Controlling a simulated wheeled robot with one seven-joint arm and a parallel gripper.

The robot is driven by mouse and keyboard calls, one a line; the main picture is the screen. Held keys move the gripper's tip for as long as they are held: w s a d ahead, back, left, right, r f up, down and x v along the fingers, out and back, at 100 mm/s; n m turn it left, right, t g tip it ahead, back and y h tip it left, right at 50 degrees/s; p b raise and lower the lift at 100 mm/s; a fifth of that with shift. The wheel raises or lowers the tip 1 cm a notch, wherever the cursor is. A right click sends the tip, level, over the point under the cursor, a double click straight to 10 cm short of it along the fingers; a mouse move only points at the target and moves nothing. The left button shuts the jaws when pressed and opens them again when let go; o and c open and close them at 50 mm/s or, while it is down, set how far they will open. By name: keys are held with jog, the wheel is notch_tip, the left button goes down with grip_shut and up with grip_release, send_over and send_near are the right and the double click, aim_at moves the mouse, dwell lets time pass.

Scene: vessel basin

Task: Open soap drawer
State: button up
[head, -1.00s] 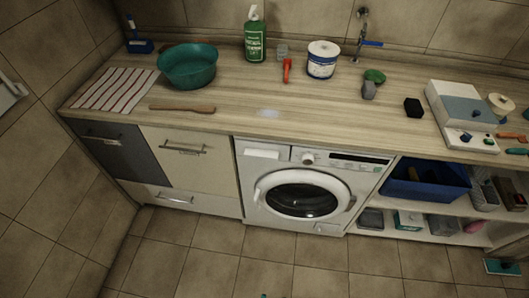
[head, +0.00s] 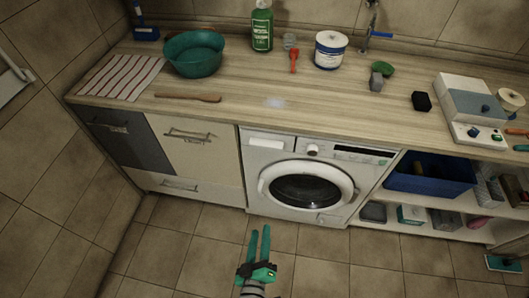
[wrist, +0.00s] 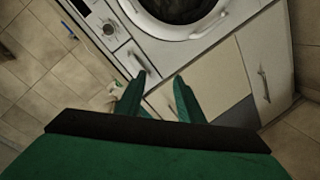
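The soap drawer (head: 268,143) is the white panel at the upper left of the washing machine (head: 250,185), left of the round knob. It looks closed, flush with the front. In the wrist view, the tilted soap drawer (wrist: 133,58) lies between the knob and the cabinet. My gripper (head: 260,232) has green fingers and is in front of the machine, low in the head view, apart from it. It also shows in the wrist view (wrist: 159,80), with its fingers spread and nothing between them.
The round door (head: 305,188) of the machine is closed. Left of it is a cabinet (head: 195,155) with bar handles. A blue crate (head: 430,178) sits on the right shelf. The tiled floor in front is mostly clear.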

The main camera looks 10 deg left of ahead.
jog(key=w+a+n+t, duration=0.15)
jog(key=w+n, duration=0.25)
jog(key=w, duration=0.6)
jog(key=n+h, duration=0.1)
jog(key=n, duration=0.3)
send_near(265, 149)
jog(key=shift+t, duration=0.35)
jog(key=w, duration=0.8)
jog(key=shift+w+f, duration=0.1)
jog(key=shift+f, duration=0.05)
grip_shut()
